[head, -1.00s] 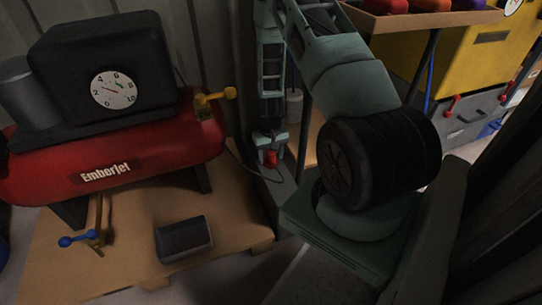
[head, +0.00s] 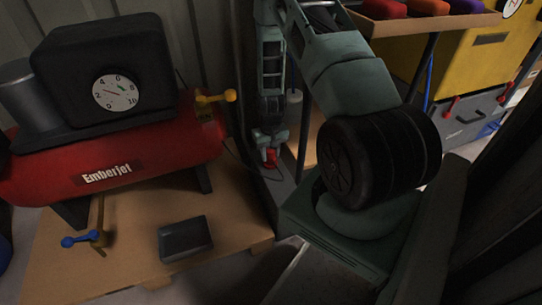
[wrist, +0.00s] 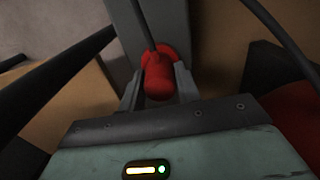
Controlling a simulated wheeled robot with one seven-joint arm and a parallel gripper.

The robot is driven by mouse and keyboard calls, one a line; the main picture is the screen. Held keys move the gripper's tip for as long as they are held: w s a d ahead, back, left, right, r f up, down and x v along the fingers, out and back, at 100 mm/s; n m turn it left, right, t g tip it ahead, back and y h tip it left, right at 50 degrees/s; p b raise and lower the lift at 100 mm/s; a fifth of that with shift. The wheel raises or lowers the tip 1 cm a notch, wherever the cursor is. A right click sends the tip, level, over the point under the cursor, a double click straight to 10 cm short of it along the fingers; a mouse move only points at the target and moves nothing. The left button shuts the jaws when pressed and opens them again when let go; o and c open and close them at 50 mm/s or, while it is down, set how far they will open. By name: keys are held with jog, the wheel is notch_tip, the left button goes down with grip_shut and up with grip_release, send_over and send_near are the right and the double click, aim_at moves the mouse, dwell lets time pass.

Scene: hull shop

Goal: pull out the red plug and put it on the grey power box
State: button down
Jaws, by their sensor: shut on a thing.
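The red plug (wrist: 158,80) is between the two fingers of my gripper (wrist: 159,86) in the wrist view. A dark cable runs up from it. A red round part (wrist: 176,53) shows just behind the plug against a grey upright; I cannot tell whether the plug is still seated there. A small dark grey box (head: 185,240), which looks like the power box, lies on the pallet with a bare top.
A red compressor tank (head: 110,165) with a gauge stands on the wooden pallet (head: 120,262), with a yellow-handled valve (head: 217,97) and a blue-handled valve (head: 80,240). A tray (head: 430,24) on a stand is at the upper right. Bare pallet surrounds the box.

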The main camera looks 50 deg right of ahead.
aim_at(271, 151)
jog(key=shift+r+p, duration=2)
jog(key=shift+r, duration=0.45)
jog(key=shift+s+a, duration=0.1)
